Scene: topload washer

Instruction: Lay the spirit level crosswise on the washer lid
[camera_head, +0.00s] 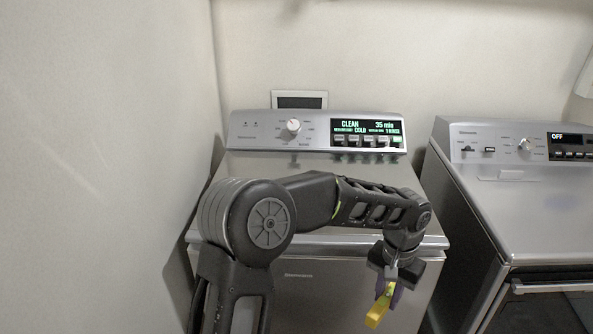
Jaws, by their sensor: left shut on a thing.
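The washer (330,292) stands in the middle, with its closed grey lid (300,165) below a control panel (318,132) whose display is lit. My left arm reaches across in front of the lid and hides part of it. My left gripper (386,290) points down in front of the washer's front face, past the lid's front edge. It is shut on the yellow spirit level (378,306), which shows as a short tilted piece, seen nearly end-on. How far the level extends is hidden. My right gripper is not in view.
A second machine (530,195) with a display reading OFF stands at the right, with a narrow gap between it and the washer. A wall (100,150) is close on the left. The visible lid surface is clear.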

